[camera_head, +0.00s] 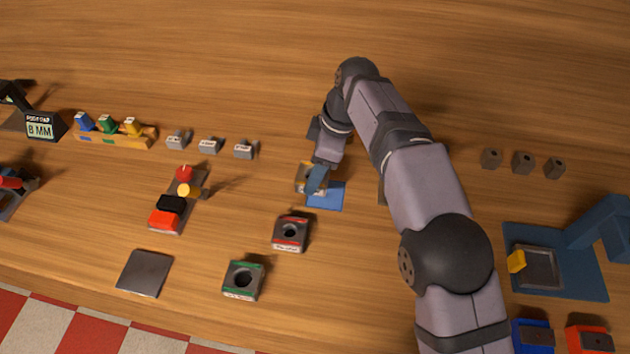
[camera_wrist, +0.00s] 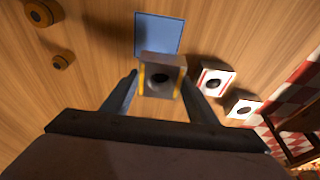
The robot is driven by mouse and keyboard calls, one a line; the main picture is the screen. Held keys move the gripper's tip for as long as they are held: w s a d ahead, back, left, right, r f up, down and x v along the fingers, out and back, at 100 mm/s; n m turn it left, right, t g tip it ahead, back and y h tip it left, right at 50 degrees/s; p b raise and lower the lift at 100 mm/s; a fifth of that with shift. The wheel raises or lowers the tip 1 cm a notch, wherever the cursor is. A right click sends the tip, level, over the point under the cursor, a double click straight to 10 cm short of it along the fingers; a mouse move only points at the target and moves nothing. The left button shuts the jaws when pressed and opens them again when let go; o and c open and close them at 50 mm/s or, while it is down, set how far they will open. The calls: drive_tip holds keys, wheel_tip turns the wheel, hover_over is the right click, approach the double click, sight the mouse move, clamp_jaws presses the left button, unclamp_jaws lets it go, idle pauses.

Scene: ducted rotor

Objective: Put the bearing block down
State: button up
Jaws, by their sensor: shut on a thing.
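A grey bearing block with yellow edges and a dark round bore (camera_wrist: 161,77) sits between my fingers in the wrist view; in the head view part of the block (camera_head: 303,176) shows beside a finger. My gripper (camera_head: 315,180) is shut on it, and its two fingers (camera_wrist: 160,90) flank it in the wrist view. A flat blue square pad (camera_head: 328,198) lies by the block, and the pad (camera_wrist: 158,32) shows just beyond it in the wrist view. I cannot tell whether the block touches the table or pad.
A red-edged block (camera_head: 290,233) and a green-edged block (camera_head: 243,280) stand nearby. A dark flat plate (camera_head: 145,273) lies at lower left. A row of small grey pieces (camera_head: 210,145) is left of my gripper. A blue fixture (camera_head: 560,262) stands at right. Wood around the plate is clear.

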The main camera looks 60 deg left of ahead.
drive_tip(key=shift+r, duration=2.2)
drive_tip(key=w+d+r+m+t+p, duration=0.1)
drive_tip(key=w+d+r+m+p, duration=0.3)
drive_tip(key=w+d, duration=0.95)
drive_tip(key=w+d+r+m+t+p, duration=0.1)
drive_tip(key=w+d+r+m, duration=0.35)
drive_tip(key=w+d, duration=0.95)
drive_tip(key=w+d+m+y+p, duration=0.1)
drive_tip(key=w+d, duration=0.2)
drive_tip(key=d, duration=0.5)
drive_tip(key=w+d+m+p, duration=0.1)
drive_tip(key=w+d, duration=0.1)
drive_tip(key=d, duration=0.5)
drive_tip(key=s+d+f+n+g+h, duration=0.1)
drive_tip(key=s+f+n, duration=0.3)
drive_tip(key=n, duration=0.6)
wheel_tip(320, 180, down, 2)
drive_tip(key=shift+s+d+f+g, duration=0.1)
drive_tip(key=shift+s+d+g, duration=0.3)
drive_tip(key=shift+g, duration=0.1)
